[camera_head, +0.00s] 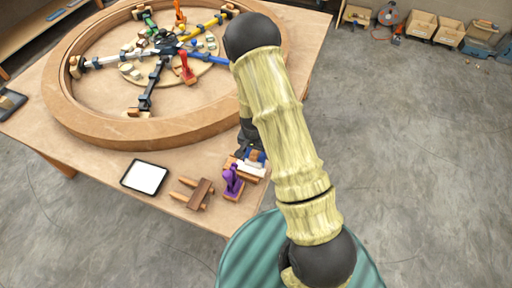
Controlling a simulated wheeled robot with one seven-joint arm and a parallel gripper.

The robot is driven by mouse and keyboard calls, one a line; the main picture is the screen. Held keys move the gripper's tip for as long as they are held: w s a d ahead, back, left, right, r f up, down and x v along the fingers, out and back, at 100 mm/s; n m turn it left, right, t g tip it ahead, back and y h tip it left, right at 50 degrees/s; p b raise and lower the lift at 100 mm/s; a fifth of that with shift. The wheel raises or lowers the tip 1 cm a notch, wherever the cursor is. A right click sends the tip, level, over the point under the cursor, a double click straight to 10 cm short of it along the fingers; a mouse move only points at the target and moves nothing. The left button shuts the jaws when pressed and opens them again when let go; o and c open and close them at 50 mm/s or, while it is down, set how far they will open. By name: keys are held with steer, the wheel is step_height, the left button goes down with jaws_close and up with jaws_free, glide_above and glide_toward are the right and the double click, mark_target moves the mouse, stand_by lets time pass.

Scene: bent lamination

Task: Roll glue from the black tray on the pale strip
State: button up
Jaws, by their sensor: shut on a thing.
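The black tray (127,172) lies near the front edge of the table, with a flat white layer inside. My gripper (251,153) is at the table's right front, mostly hidden behind my arm. It is shut on a small tool with a blue part (260,156), which looks like a roller; its roller end is not clear. A whitish piece (248,169) lies just below the gripper and may be the pale strip. I cannot tell whether the tool touches it.
A purple tool (233,180) stands close left of the gripper, beside a brown wooden piece with prongs (200,193). A large wooden ring (150,131) with several coloured clamps fills the table (100,150) behind. A dark item (10,102) sits at the left edge.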

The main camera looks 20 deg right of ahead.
steer(key=shift+f+b, duration=1.4)
steer(key=shift+f, duration=0.95)
steer(key=shift+w+d, duration=0.15)
steer(key=shift+d, duration=0.05)
steer(key=shift+c, duration=0.4)
steer(key=shift+w+d+f, duration=0.15)
steer(key=shift+w+d, duration=0.05)
steer(key=shift+w, duration=0.4)
steer(key=shift+s+a+r+p, duration=0.3)
steer(key=shift+s+a, duration=0.2)
steer(key=shift+s, duration=0.25)
step_height(320, 180, up, 2)
steer(key=shift+s+d+r+p, duration=0.1)
steer(key=shift+p, duration=0.45)
steer(key=shift+d+r, duration=0.1)
steer(key=shift+r, duration=0.15)
step_height(320, 180, up, 2)
steer(key=shift+r+p, duration=0.1)
steer(key=shift+p, duration=0.8)
steer(key=shift+w+r+p, duration=0.2)
steer(key=shift+r+p, duration=0.75)
steer(key=shift+r, duration=0.4)
steer(key=shift+a, duration=0.2)
steer(key=shift+s, duration=0.15)
